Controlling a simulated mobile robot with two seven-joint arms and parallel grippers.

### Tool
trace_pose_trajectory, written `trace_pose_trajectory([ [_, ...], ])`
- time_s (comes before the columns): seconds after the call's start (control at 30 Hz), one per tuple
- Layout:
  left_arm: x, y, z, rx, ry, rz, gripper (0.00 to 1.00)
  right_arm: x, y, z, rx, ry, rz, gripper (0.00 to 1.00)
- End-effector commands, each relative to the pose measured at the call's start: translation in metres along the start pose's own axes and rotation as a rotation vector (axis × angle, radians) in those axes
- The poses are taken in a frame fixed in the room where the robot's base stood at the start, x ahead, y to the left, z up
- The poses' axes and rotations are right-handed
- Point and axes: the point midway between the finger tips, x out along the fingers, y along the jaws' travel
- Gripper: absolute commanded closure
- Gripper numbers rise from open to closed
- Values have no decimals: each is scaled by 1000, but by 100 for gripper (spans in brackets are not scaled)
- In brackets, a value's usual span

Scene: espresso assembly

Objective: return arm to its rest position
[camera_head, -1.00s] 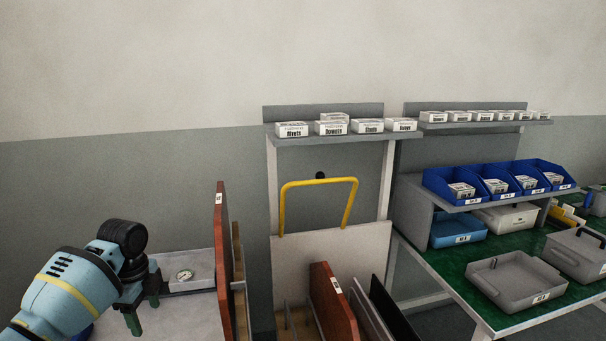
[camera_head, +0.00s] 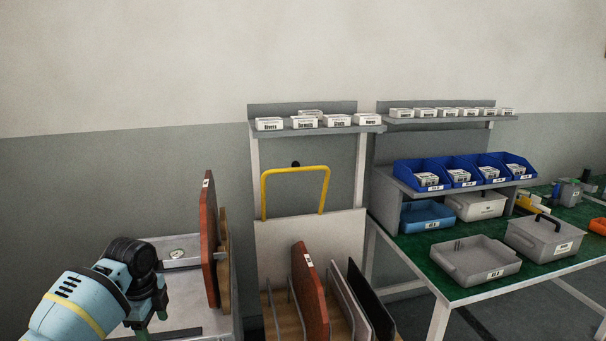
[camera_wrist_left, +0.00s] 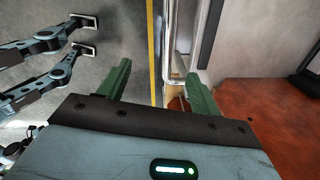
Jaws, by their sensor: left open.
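My left arm comes in from the lower left of the head view. My left gripper (camera_head: 148,324) shows there only in part, with green fingers pointing down near the grey surface with the gauge. In the left wrist view my left gripper (camera_wrist_left: 160,86) has its two green fingers spread apart, with nothing between them. A yellow line and a pale edge show beyond the fingers. My right gripper is in neither view.
Upright brown boards (camera_head: 208,240) stand just right of my left arm. A rack with a yellow handle (camera_head: 296,170) holds more panels. The green-topped table (camera_head: 450,281) at right carries grey boxes and blue bins (camera_head: 464,174). Open air lies above my arm.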

Motion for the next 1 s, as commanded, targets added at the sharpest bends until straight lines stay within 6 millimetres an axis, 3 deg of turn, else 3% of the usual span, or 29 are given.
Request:
trace_pose_trajectory([
  [0.27, 86, 28, -40, -115, 53, -77, 36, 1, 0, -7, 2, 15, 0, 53],
  [0.4, 136, 56, -67, -212, 109, -131, 36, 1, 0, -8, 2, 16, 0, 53],
  [0.6, 196, 107, -103, -392, 216, -211, 36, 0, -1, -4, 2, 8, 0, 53],
  [0.8, 233, 167, -129, -596, 333, -281, 36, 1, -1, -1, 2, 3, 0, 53],
  [1.0, 250, 231, -142, -817, 444, -344, 36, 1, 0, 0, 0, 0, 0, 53],
])
